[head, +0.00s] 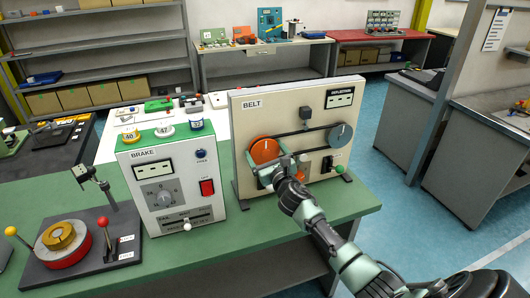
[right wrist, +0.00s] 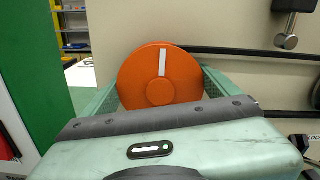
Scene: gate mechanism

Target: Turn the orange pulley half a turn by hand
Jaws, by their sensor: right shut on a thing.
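The orange pulley (head: 263,149) is mounted at the left of the upright beige BELT panel (head: 246,116). In the right wrist view the orange pulley (right wrist: 135,82) shows its face with a white stripe pointing nearly straight up from near the hub. My right gripper (head: 270,168) is at the pulley's front, one green finger at its left side and one at its right, shut on it. The gripper's body hides the pulley's lower part. A dark belt runs right from the pulley to a grey pulley (head: 341,136). My left gripper is not in view.
The BRAKE box (head: 187,150) stands just left of the panel on the green bench (head: 245,245). A device with red and gold discs (head: 62,243) stands at far left. Bench front is clear.

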